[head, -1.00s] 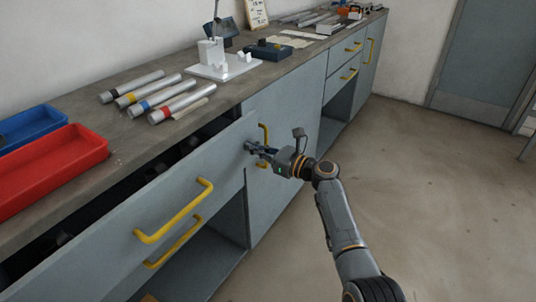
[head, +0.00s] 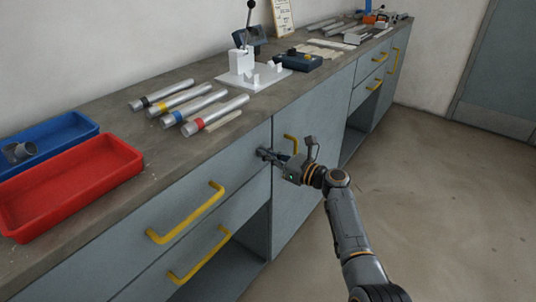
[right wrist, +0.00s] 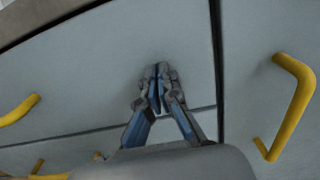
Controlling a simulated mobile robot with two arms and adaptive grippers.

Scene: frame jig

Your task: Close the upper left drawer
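The upper left drawer (head: 120,250) has a grey front with a yellow handle (head: 186,213). In the head view its front sits in line with the cabinet, with no open gap showing under the worktop. My right gripper (head: 262,153) has its fingertips at the right end of this drawer front, touching or very close to it. In the right wrist view the gripper's fingertips (right wrist: 160,70) are together with nothing between them, against the grey panel. My left gripper is out of view.
A lower drawer with a yellow handle (head: 199,256) is below. A cabinet door handle (head: 291,145) is just right of my gripper. The worktop holds a red tray (head: 128,147), a blue tray (head: 70,122), several metal tubes and a white fixture (head: 245,68). The floor on the right is clear.

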